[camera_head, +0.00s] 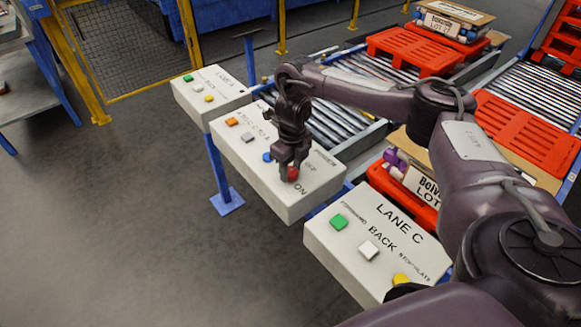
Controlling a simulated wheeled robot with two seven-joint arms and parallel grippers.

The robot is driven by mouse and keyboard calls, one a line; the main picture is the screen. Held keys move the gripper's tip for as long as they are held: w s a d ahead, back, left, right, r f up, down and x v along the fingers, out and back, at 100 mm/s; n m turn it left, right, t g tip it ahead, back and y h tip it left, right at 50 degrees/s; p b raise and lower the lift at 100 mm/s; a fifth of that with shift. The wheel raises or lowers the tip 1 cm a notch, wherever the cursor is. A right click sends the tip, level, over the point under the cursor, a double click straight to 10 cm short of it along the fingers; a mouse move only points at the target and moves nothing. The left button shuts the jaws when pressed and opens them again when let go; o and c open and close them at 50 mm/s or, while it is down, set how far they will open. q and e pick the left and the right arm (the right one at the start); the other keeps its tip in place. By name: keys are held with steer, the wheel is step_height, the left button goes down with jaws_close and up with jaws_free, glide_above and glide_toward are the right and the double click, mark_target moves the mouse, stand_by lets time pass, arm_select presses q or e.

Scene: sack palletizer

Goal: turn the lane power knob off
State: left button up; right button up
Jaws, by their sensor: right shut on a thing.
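The red power knob (293,174) sits near the right end of the middle control box, between printed "OFF" and "ON" labels. The middle box (296,205) is white and stands on a blue post. My right gripper (289,170) comes down from above and is shut on the knob. Its fingers hide most of the knob, so I cannot tell which way it points. My left gripper is not in view.
The middle box also carries orange (231,122), grey and blue buttons. A "LANE A" box (205,92) stands behind and a "LANE C" box (365,243) in front. Roller conveyors with red pallets (412,48) lie to the right. The floor at left is clear.

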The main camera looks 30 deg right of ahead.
mark_target(291, 170)
steer(key=o, duration=1)
steer(key=shift+d+r+p, duration=0.15)
steer(key=shift+r+p, duration=0.9)
steer(key=shift+r, duration=2.9)
